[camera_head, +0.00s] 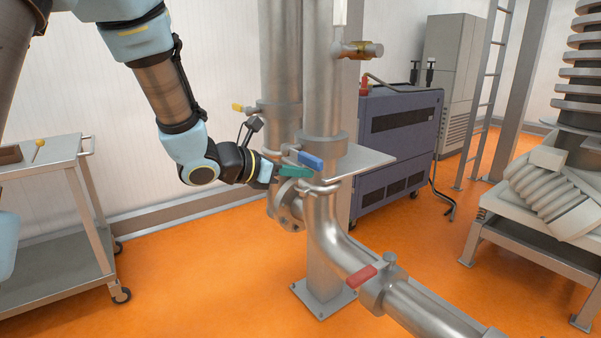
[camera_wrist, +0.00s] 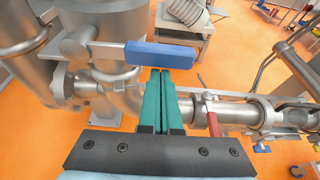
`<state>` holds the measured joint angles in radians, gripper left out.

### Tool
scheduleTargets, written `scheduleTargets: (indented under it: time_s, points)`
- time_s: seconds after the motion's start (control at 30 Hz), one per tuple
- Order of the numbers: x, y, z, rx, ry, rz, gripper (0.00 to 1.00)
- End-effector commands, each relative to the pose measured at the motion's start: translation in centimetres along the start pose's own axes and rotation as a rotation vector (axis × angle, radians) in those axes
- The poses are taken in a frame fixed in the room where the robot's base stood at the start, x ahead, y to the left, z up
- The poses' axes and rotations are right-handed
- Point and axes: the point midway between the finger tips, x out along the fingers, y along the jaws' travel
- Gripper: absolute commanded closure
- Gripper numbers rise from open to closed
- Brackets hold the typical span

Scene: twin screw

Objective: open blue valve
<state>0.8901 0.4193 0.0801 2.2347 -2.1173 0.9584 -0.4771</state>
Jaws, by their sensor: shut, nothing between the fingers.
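The blue valve handle (camera_head: 311,161) is a flat lever on the steel pipe, at the centre of the head view. In the wrist view the blue handle (camera_wrist: 160,55) lies crosswise, running right from its metal stem. My gripper (camera_head: 309,174) has teal fingers and reaches in from the left, just below the handle in the head view. In the wrist view the fingers (camera_wrist: 165,74) are side by side and shut with nothing between them. Their tips end at the handle's near edge; I cannot tell whether they touch it.
A red valve handle (camera_head: 361,276) is on the lower pipe and a yellow one (camera_head: 238,107) on the rear pipe. A metal plate (camera_head: 364,161) juts out behind the pipe. A cart (camera_head: 40,170) stands at left. The orange floor in front is clear.

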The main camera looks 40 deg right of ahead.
Motion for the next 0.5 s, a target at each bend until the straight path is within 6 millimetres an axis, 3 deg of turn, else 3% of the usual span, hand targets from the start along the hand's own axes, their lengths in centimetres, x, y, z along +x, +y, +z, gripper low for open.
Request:
scheduleTargets:
  time_s: [0.5]
  points:
    - [-0.37, -0.1, 1.07, -0.089, -0.001, -0.03, 1.0]
